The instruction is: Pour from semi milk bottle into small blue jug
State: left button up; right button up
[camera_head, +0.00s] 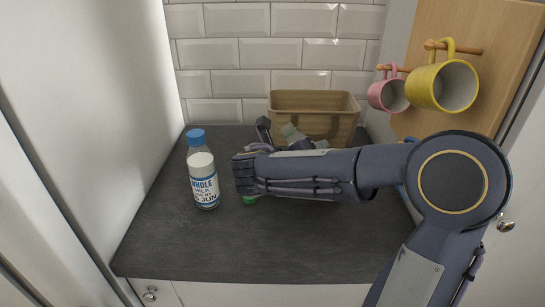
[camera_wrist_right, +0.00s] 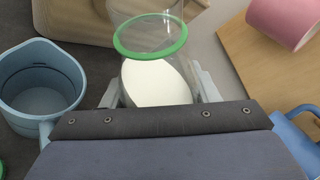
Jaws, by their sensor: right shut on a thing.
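My right gripper (camera_wrist_right: 157,88) is shut on a clear bottle (camera_wrist_right: 156,84) with white milk in it and a green ring. In the head view my arm hides most of that bottle and its label. How far it tilts is hard to tell. A light blue jug (camera_wrist_right: 38,88), open and empty-looking, stands left of the bottle in the right wrist view, apart from it. My arm hides this jug in the head view. No milk stream shows. My left gripper is in neither view.
A blue-capped whole milk bottle (camera_head: 203,175) stands upright at left. A green cap (camera_head: 250,200) lies by my forearm. A basket (camera_head: 314,112) stands at the back. Another blue item (camera_wrist_right: 297,135) is at right. Pink (camera_head: 389,95) and yellow (camera_head: 442,85) mugs hang at right. The front worktop is clear.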

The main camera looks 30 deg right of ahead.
jog(key=shift+r, duration=0.15)
jog(key=shift+s+d+f+n+g+h+b, duration=0.2)
jog(key=shift+s+f+n+g+h+b, duration=0.15)
jog(key=shift+f+n+b, duration=0.35)
dwell(0.9)
jog(key=shift+s+d+r+n+h, duration=0.15)
jog(key=shift+r+n+h, duration=0.2)
jog(key=shift+n, duration=0.45)
dwell(0.6)
jog(key=shift+s+r+n+g+h, duration=0.1)
jog(key=shift+r+n+g+h, duration=0.25)
jog(key=shift+r+n, duration=0.45)
dwell(0.5)
jog(key=shift+p, duration=0.95)
jog(key=shift+w+n+h+p, duration=0.35)
jog(key=shift+n+p, duration=0.25)
jog(key=shift+p, duration=0.65)
jog(key=shift+a+r+p, duration=0.1)
jog(key=shift+a+p, duration=0.1)
jog(key=shift+p, duration=0.5)
dwell(0.6)
